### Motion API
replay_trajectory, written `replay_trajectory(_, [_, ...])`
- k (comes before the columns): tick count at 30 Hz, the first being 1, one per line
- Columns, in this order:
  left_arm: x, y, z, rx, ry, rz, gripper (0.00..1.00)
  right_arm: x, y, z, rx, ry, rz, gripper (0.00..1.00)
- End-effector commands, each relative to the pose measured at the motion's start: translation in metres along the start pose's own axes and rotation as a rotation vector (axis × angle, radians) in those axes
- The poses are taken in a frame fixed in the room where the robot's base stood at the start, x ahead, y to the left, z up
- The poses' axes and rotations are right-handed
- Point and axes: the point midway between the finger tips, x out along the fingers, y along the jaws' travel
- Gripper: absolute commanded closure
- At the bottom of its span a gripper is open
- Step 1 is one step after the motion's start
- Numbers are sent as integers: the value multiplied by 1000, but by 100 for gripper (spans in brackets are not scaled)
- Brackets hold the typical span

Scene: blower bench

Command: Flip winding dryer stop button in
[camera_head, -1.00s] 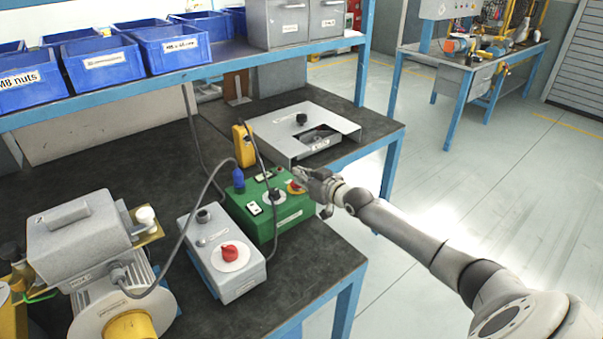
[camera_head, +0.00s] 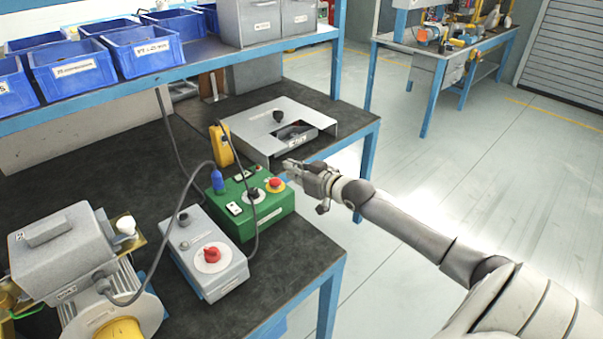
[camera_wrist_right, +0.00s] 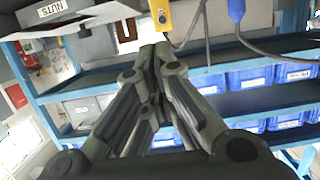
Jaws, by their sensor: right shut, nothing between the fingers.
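The green control box (camera_head: 251,208) stands on the dark bench and has a red button on a yellow ring (camera_head: 275,184) near its back right corner. Its label is too small to read, so I cannot tell whether it is the winding dryer. My right gripper (camera_head: 288,166) is shut and empty, just behind and to the right of that button; it looks apart from it. In the right wrist view its closed fingers (camera_wrist_right: 160,52) point toward the shelves, and the button is out of sight there. My left gripper is not in view.
A grey box with a red knob (camera_head: 211,254) stands in front left of the green box. A yellow handheld unit (camera_head: 221,145) and a blue plug (camera_head: 217,181) with cables stand close by. A grey metal housing (camera_head: 255,128) sits behind. Blue bins (camera_head: 140,50) line the shelf.

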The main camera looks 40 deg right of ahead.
Motion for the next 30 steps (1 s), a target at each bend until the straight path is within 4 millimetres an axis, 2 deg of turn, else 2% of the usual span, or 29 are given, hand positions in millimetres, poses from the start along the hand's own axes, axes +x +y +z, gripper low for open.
replay_trajectory(3, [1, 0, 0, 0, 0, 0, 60, -14, 0, 1, -2, -2, -1, 100])
replay_trajectory(10, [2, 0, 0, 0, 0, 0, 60, -30, 0, 0, -1, 0, 0, 100])
replay_trajectory(30, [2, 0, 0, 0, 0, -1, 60, -33, 0, -1, -1, 1, 0, 100])
